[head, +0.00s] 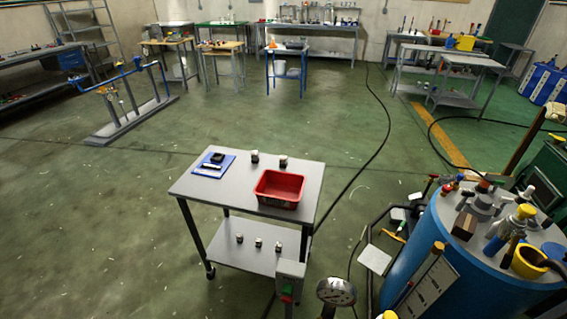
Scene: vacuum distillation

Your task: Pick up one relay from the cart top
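The cart (222,185) stands in the middle of the view with a grey top. Two small dark-and-pale blocks, which look like relays, stand apart near the far edge of its top: a left block (255,157) and a right block (283,162). Three similar small blocks (258,243) are in a row on the cart's lower shelf (232,257). Neither of my grippers shows in the head view.
A red bin (279,202) sits on the cart top's right side. A blue mat (228,163) with a black item lies at its left. A control box (291,270) and gauge (337,291) stand in front; a blue tank (420,265) stands right.

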